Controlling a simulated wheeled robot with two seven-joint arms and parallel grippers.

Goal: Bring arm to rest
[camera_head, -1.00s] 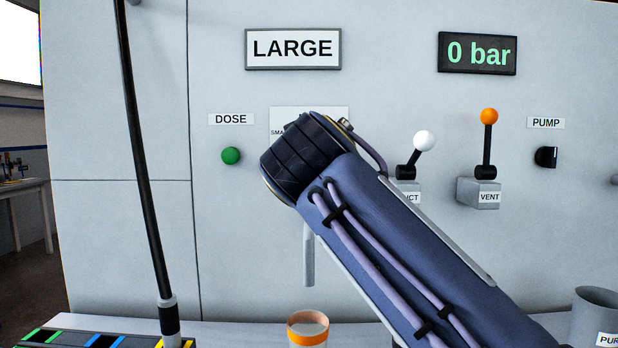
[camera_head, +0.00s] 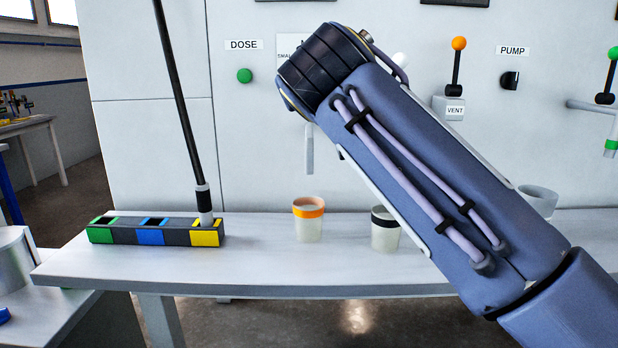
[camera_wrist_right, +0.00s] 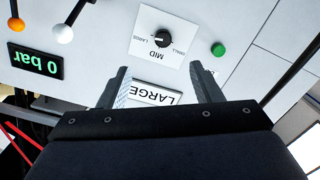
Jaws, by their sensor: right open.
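My right arm (camera_head: 440,180) comes in from the lower right in the head view and is raised in front of the wall panel. Its gripper is hidden from the head camera behind the forearm and wrist. In the right wrist view, my right gripper (camera_wrist_right: 163,86) is open, with nothing between its fingers. The fingers point at the panel, which appears upside down there, with a size knob (camera_wrist_right: 163,39) and the LARGE sign (camera_wrist_right: 154,95). The fingers look apart from the knob. My left gripper is not in view.
The bench (camera_head: 260,273) carries an orange-banded cup (camera_head: 309,227), a black-banded cup (camera_head: 385,236) and a coloured block (camera_head: 122,236) with a black rod (camera_head: 178,90) in its yellow part. The panel holds the green button (camera_head: 244,75), vent lever (camera_head: 456,70) and pump knob (camera_head: 509,80).

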